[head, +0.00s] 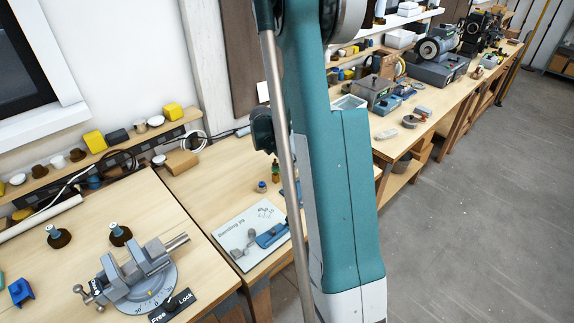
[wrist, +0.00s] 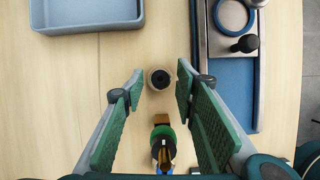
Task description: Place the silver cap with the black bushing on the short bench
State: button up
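In the wrist view, a small round silver cap with a black centre (wrist: 159,79) stands on pale wood. My gripper (wrist: 157,86) is open, with its green-padded fingers spread to either side of the cap. I see no contact between the fingers and the cap. In the head view my own teal arm hides the gripper and part of the benches. A shorter bench section (head: 200,180) shows left of the arm. I cannot tell for sure which bench the cap stands on.
In the wrist view, a grey-blue tray (wrist: 88,26) lies at the upper left and a blue-floored fixture (wrist: 230,82) with a ring and black knob at the right. A green round piece (wrist: 163,132) sits close below the cap. A vise (head: 140,272) stands at the head view's lower left.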

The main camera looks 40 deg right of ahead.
jog(key=shift+r, duration=0.1)
jog(key=v, duration=1.2)
jog(key=shift+p, duration=0.35)
jog(key=shift+a+r, duration=0.1)
dwell(0.3)
jog(key=shift+a+r, duration=0.15)
jog(key=shift+a, duration=0.05)
jog(key=s+a+r+m+t+y, duration=0.15)
jog(key=s+a+r+m, duration=0.25)
jog(key=a+r, duration=0.45)
jog(key=s+a+r+m+t, duration=0.2)
jog(key=s+a+r+m, duration=0.25)
jog(key=a, duration=0.75)
jog(key=s+a+r+m+t+y, duration=0.1)
jog(key=s+a+m+t+y, duration=0.2)
jog(key=s+a+m, duration=0.5)
jog(key=s+a+t, duration=0.1)
jog(key=s+a, duration=0.7)
jog(key=a, duration=0.2)
jog(key=shift+a+r+m, duration=0.25)
jog(key=shift+r+m, duration=0.1)
